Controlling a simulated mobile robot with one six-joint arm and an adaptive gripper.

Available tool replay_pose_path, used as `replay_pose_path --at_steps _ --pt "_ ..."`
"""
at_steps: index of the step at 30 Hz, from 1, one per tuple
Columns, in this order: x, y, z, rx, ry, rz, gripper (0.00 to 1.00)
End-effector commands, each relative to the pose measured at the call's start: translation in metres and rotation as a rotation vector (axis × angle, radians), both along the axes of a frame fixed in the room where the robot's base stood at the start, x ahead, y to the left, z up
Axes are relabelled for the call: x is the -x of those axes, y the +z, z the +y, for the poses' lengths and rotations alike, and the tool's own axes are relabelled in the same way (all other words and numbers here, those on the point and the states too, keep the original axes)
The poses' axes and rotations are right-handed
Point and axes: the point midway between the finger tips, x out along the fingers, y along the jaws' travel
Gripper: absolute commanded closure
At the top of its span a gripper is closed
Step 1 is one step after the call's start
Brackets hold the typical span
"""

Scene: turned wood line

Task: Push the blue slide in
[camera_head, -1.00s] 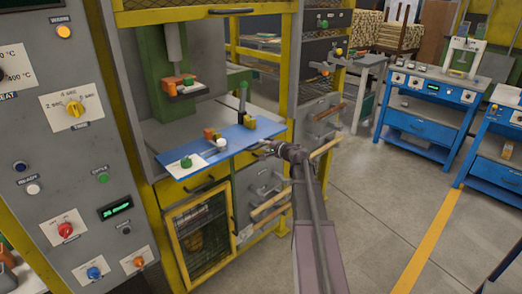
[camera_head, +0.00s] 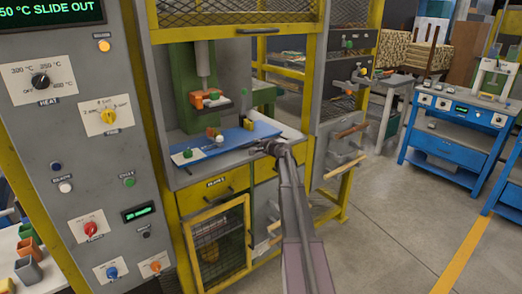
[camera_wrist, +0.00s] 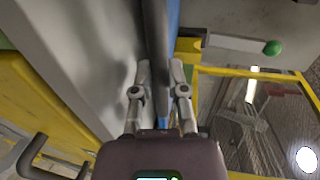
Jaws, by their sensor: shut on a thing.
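The blue slide (camera_head: 232,142) lies in the bay of the press station, just above the grey bench top, with its near edge close to the bench front. A green-topped block (camera_head: 187,153), a small white piece (camera_head: 219,139) and an orange-red piece (camera_head: 211,132) sit on it. My gripper (camera_head: 262,147) is at the slide's front edge, toward its right end. In the wrist view, my gripper (camera_wrist: 160,75) has its two fingers on either side of a dark bar, with a blue strip (camera_wrist: 173,25) beside it. The exact contact is hard to see.
The green press (camera_head: 182,85) with its grey ram stands behind the slide. The control panel (camera_head: 75,140) is to the left; its display (camera_head: 52,12) reads "50 °C SLIDE OUT". Yellow frame posts flank the bay. Open floor (camera_head: 390,230) lies to the right.

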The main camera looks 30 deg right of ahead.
Motion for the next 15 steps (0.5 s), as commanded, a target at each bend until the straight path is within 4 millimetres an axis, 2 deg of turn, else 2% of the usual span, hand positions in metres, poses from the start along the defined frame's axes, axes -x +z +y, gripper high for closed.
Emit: replay_pose_path --at_steps 1,4,15 --pt "-0.0087 0.0000 -0.0011 0.000 0.001 0.000 1.00" --pt "-0.0148 -0.0002 -0.0031 0.001 -0.002 0.001 1.00" --pt "-0.0176 0.0003 -0.0086 -0.002 -0.011 -0.001 1.00"
